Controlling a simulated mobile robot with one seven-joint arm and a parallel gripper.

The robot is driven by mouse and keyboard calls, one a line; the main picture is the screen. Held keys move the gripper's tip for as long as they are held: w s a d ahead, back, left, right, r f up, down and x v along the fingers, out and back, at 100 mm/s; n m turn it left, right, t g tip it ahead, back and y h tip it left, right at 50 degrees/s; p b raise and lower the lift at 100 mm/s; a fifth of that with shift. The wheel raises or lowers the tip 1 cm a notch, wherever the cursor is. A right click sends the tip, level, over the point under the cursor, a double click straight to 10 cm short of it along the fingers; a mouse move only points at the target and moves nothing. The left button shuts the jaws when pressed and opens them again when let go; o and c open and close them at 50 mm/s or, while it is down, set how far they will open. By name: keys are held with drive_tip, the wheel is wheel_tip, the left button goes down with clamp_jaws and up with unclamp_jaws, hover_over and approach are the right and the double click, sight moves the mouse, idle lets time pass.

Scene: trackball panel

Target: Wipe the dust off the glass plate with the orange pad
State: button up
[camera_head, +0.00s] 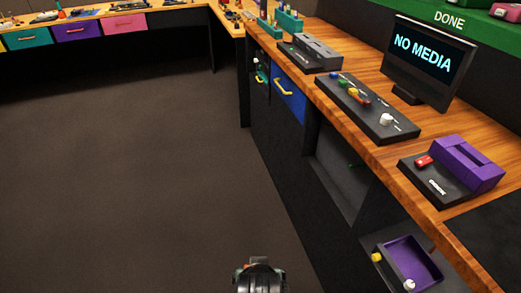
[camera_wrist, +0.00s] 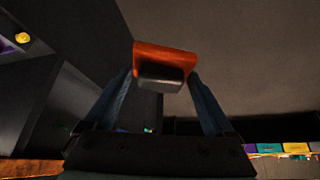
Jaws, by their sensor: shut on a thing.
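In the wrist view, the orange pad (camera_wrist: 165,56) with a dark block on it is held between the two fingers of my gripper (camera_wrist: 163,80). My gripper is shut on it. The pad is in the air, with the dark floor behind it. I cannot make out the glass plate or any dust in either view. A dark part of my own arm shows at the bottom edge of the head view; the pad cannot be seen there.
A wooden bench (camera_head: 330,62) runs along the right. On it stand a control box with knobs (camera_head: 367,108), a purple device (camera_head: 466,163), and a "NO MEDIA" screen (camera_head: 428,55). A purple drawer (camera_head: 410,261) is below. The floor (camera_head: 130,170) at left is clear.

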drive_tip(key=p+v, duration=1.4)
drive_tip(key=shift+s, duration=0.2)
